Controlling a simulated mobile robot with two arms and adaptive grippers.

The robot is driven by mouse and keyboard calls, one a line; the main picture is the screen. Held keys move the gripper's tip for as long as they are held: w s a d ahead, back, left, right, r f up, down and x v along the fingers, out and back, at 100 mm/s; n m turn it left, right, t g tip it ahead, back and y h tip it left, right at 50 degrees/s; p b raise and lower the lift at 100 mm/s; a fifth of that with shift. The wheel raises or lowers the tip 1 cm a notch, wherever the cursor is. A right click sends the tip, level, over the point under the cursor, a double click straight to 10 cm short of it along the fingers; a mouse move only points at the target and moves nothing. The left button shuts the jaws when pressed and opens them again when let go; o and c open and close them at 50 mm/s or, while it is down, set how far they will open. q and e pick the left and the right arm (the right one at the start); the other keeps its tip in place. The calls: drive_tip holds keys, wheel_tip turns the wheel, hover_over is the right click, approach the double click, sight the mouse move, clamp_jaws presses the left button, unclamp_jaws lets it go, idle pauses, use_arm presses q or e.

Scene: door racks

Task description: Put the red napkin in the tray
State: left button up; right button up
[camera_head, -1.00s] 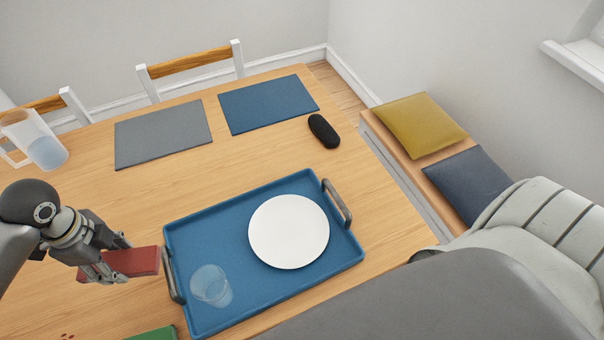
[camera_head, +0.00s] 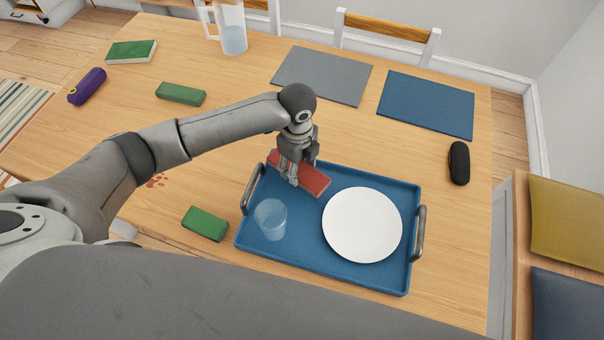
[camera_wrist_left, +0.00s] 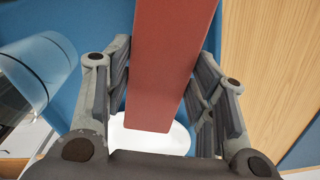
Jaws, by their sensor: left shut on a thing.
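The red napkin (camera_head: 310,182) is a folded red block. My left gripper (camera_head: 290,172) is shut on it, over the back left part of the blue tray (camera_head: 308,258). In the left wrist view the napkin (camera_wrist_left: 166,75) lies between the two fingers of the gripper (camera_wrist_left: 168,95). I cannot tell whether the napkin touches the tray floor. The tray also holds a white plate (camera_head: 362,225) at the right and a clear glass (camera_head: 270,218) at the left. My right gripper is not in view.
Green folded napkins lie left of the tray (camera_head: 205,223) and farther back (camera_head: 180,94). A jug (camera_head: 232,38), a grey mat (camera_head: 322,75), a blue mat (camera_head: 428,104) and a black case (camera_head: 459,163) stand or lie around it.

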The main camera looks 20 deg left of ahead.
sight(299, 175)
use_arm(q)
drive_tip(key=shift+f, duration=2.25)
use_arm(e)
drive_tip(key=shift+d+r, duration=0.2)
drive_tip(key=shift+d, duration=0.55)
use_arm(q)
drive_tip(key=shift+f, duration=0.15)
drive_tip(key=o, duration=0.9)
drive_tip(key=shift+o, duration=0.2)
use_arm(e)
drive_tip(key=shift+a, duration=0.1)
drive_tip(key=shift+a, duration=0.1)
